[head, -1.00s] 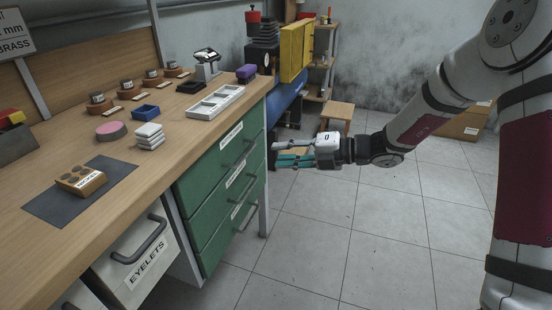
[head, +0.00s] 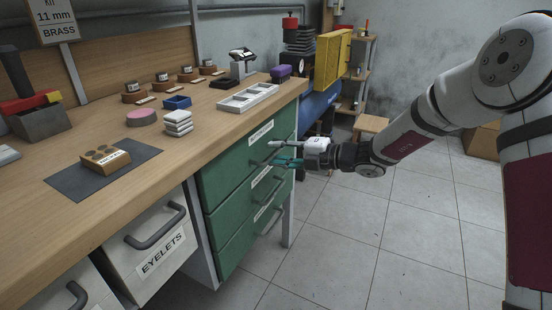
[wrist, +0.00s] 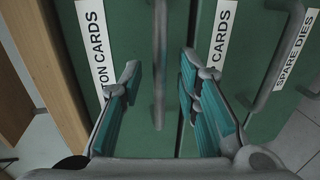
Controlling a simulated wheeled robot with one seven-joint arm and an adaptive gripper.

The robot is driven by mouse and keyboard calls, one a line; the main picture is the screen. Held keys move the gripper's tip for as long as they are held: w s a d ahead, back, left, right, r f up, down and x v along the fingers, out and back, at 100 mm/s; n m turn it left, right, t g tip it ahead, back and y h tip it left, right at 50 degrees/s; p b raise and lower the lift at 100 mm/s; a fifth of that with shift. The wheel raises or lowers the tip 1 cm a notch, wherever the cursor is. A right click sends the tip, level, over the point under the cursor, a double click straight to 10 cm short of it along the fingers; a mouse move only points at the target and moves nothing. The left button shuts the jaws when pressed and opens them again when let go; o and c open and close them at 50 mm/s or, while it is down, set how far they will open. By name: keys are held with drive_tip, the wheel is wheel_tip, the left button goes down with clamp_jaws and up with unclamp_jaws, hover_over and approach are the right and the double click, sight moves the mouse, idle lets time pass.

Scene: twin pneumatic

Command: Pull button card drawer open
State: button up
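The button card drawer (head: 228,158) is the top green drawer under the bench, and it looks closed. Its label, partly cut off, reads "ON CARDS" (wrist: 97,45) in the wrist view. Its grey bar handle (wrist: 158,50) runs upright through the middle of that view. My gripper (head: 278,152) is in front of the drawer front, pointing at it. In the wrist view my gripper (wrist: 160,75) is open, with one teal-padded finger on each side of the handle. Gaps show on both sides, and I see no contact.
Below are two more green drawers; one label reads "SPARE DIES" (wrist: 297,45). The wooden bench top (head: 150,195) overhangs above, carrying a white tray (head: 248,97) and small parts. An "EYELETS" bin (head: 150,255) is at left. Tiled floor (head: 350,240) is clear at right.

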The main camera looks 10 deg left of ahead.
drive_tip(key=shift+w+a+f, duration=0.1)
drive_tip(key=shift+w+a, duration=0.05)
drive_tip(key=shift+a, duration=0.35)
clamp_jaws()
drive_tip(key=shift+d, duration=0.15)
drive_tip(key=f+p+v, duration=0.2)
drive_tip(key=p+v, duration=0.4)
drive_tip(key=v, duration=0.5)
drive_tip(key=d+f+p+v, duration=0.1)
drive_tip(key=f+p+v, duration=0.1)
drive_tip(key=p+v, duration=0.5)
drive_tip(key=shift+s+f+v, duration=0.2)
drive_tip(key=shift+f+v, duration=0.3)
drive_tip(key=shift+v, duration=1.8)
